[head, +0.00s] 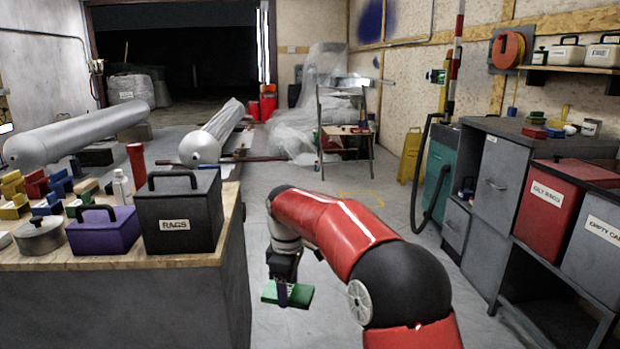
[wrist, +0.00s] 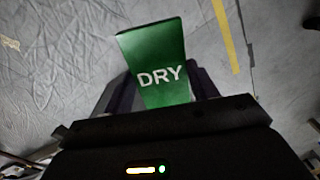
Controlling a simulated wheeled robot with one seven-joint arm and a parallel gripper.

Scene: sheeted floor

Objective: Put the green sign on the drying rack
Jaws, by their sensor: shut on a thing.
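The green sign (head: 301,296) is a flat green block held level above the floor in the head view. In the wrist view the sign (wrist: 152,50) shows white letters reading "DRY". My gripper (head: 283,296) is shut on the sign, with a dark finger on each side of it in the wrist view. No rack is labelled; a metal folding frame (head: 319,118) with a small shelf stands further back, and I cannot tell if it is the drying rack.
A workbench (head: 130,258) with a black "RAGS" box (head: 178,209) and several coloured blocks stands at left. Grey cabinets (head: 494,183) and a red bin (head: 545,205) line the right. Clear plastic sheeting (head: 290,134) lies at the back. The middle floor is open.

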